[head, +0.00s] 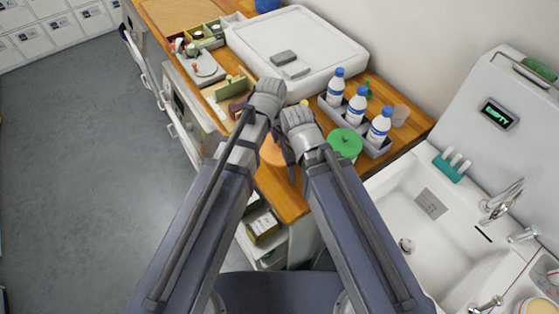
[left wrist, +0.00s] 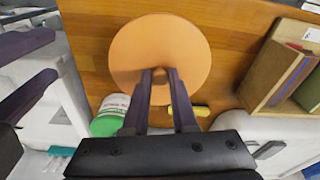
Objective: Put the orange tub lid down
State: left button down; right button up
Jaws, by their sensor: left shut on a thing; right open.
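The orange tub lid (left wrist: 160,55) is a flat round disc with a small knob. In the left wrist view the two fingers of my left gripper (left wrist: 162,85) are shut on the knob. In the head view only a part of the lid (head: 271,152) shows between my arms, over the front of the wooden counter. I cannot tell whether the lid touches the counter. My right gripper (head: 287,150) is open and empty close beside it, partly hidden by my own arm.
A white tub with a green lid (head: 345,143) stands right of the grippers. A grey caddy (head: 372,148) with blue-capped bottles is behind it. A large white box (head: 300,40) and wooden organizers (head: 231,86) fill the far counter. Bare wood (head: 281,195) shows at the front; the sink lies right.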

aim_at(276, 150)
pick_arm(q)
jog(key=shift+f+b, duration=4.3)
jog(key=shift+f, duration=0.4)
pick_arm(e)
jog(key=shift+f, duration=4.65)
pick_arm(q)
jog(key=shift+f, duration=0.1)
pick_arm(e)
jog(key=shift+f, duration=0.1)
pick_arm(q)
jog(key=shift+f+b, duration=0.15)
jog(key=shift+b, duration=0.15)
pick_arm(e)
jog(key=shift+f, duration=0.15)
pick_arm(q)
jog(key=c, duration=0.7)
grip_release()
jog(key=r+p, duration=0.8)
jog(key=s+a+r+p, duration=0.1)
jog(key=r+p, duration=0.3)
jog(key=shift+r+p, duration=0.3)
pick_arm(e)
notch_tip(276, 150, up, 12)
jog(key=shift+r, duration=0.25)
pick_arm(q)
jog(key=shift+f, duration=0.1)
